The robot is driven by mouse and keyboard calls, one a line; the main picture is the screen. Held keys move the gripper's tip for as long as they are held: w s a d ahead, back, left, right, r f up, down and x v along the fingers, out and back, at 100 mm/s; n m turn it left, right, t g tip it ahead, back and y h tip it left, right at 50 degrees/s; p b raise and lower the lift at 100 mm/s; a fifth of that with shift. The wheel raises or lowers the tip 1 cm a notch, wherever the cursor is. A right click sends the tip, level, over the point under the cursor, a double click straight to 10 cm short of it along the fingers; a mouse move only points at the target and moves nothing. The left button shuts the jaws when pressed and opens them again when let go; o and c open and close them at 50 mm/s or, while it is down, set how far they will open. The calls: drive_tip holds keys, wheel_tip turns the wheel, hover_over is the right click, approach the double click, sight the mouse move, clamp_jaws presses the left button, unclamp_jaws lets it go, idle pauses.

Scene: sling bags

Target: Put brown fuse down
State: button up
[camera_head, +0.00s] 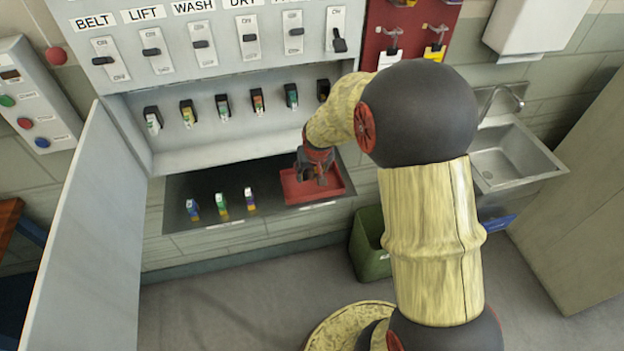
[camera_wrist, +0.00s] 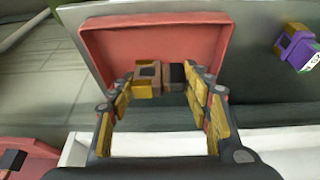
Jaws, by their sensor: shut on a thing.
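My gripper (camera_head: 318,180) is over the red tray (camera_head: 336,189) on the dark shelf of the grey cabinet. In the wrist view my gripper (camera_wrist: 165,80) is shut on the brown fuse (camera_wrist: 150,76), which lies crosswise between the fingers and has a black end. The red tray (camera_wrist: 155,32) spreads directly behind and below the fuse. I cannot tell whether the fuse touches the tray floor. In the head view the fuse is not clearly visible at the gripper.
Several loose fuses, among them a green one (camera_head: 221,204), stand on the dark shelf (camera_head: 270,215) left of the tray. Fuse holders line the back panel above, the rightmost holder (camera_head: 323,90) looking dark. The open cabinet door (camera_head: 95,220) is at left. A green bin (camera_head: 370,245) stands below.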

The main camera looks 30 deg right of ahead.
sight(312, 178)
drive_tip(key=shift+w+d+f, duration=0.25)
drive_tip(key=shift+f, duration=0.15)
drive_tip(key=shift+w+d+f+b, duration=0.15)
drive_tip(key=shift+f+b, duration=0.35)
drive_tip(key=shift+f, duration=1.15)
drive_tip(key=shift+f, duration=0.1)
drive_tip(key=o, duration=1.4)
drive_tip(key=shift+c, duration=0.2)
